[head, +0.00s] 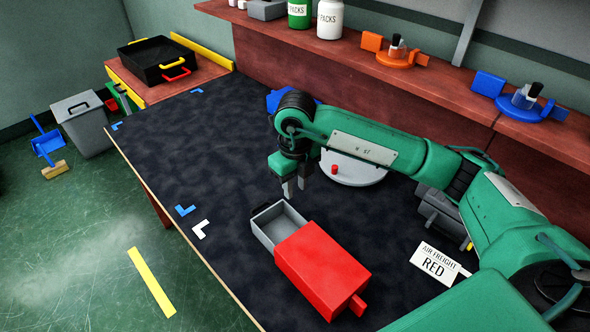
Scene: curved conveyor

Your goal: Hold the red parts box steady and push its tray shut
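The red parts box (322,268) lies on the dark mat of the bench, with a red tab at its lower right end. Its grey tray (264,238) sticks out of the upper left end, pulled partly open. The visible part of the tray looks empty. My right gripper (295,190) hangs above the mat, just beyond the tray's outer end, with its fingers pointing down. The fingers are apart with nothing between them, and it appears clear of the tray. My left gripper is not in view.
A white card reading "AIR FREIGHT RED" (435,264) lies right of the box. A round pale plate with a red knob (350,169) and a grey block (437,209) stand behind. Blue and white corner marks (200,229) lie left.

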